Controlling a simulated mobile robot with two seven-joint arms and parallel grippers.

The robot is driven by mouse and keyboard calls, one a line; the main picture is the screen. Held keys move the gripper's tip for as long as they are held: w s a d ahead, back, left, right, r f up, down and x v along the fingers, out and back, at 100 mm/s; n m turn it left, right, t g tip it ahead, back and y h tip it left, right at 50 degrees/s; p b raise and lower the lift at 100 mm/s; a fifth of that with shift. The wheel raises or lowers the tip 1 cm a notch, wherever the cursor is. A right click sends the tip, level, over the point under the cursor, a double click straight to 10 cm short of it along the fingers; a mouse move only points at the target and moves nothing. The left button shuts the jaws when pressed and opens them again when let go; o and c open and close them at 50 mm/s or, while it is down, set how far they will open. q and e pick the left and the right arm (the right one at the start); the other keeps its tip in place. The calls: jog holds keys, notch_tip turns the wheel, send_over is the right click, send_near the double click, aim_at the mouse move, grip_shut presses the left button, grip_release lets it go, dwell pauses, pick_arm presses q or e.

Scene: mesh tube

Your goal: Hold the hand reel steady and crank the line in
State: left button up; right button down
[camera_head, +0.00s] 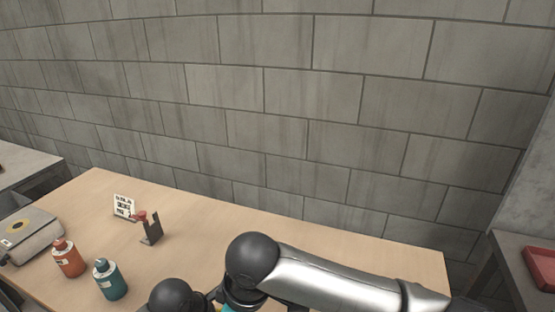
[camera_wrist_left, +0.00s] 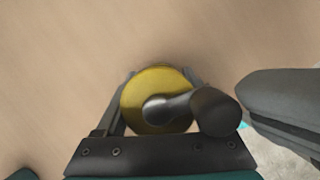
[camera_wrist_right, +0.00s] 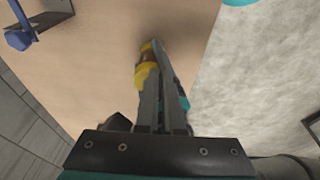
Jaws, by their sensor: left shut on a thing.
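The hand reel (camera_wrist_left: 150,88) shows in the left wrist view as a yellow disc. My left gripper (camera_wrist_left: 155,85) is shut on it, one finger at each side. A dark crank arm with a round knob (camera_wrist_left: 215,110) sticks out from its middle. My right gripper (camera_wrist_left: 242,108) is just right of the knob; I cannot tell whether they touch. In the right wrist view the fingers of my right gripper (camera_wrist_right: 157,55) lie close together, with the yellow and red reel (camera_wrist_right: 144,72) beside their tips. Both grippers are largely hidden in the head view. I see no line.
The wooden table (camera_head: 340,250) stands against a block wall. A dark upright bracket (camera_head: 151,230), a small printed sign (camera_head: 124,206), an orange bottle (camera_head: 67,260), a teal bottle (camera_head: 110,281) and a grey case (camera_head: 30,238) are at left. A red tray (camera_head: 538,262) is at far right.

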pick_arm(q)
jog(key=shift+a, duration=0.1)
pick_arm(e)
jog(key=a+v, duration=0.1)
jog(key=v, duration=0.4)
jog(key=shift+w+r, duration=0.2)
jog(key=shift+r, duration=0.35)
jog(key=shift+w+a, duration=0.1)
pick_arm(q)
jog(key=shift+w, duration=0.1)
pick_arm(e)
notch_tip(320, 180, down, 6)
jog(key=w+d, duration=0.1)
jog(key=w, duration=0.1)
jog(key=shift+w+d, duration=0.3)
jog(key=shift+w, duration=0.05)
jog(key=shift+a, duration=0.65)
dwell(0.9)
jog(key=shift+s, duration=0.25)
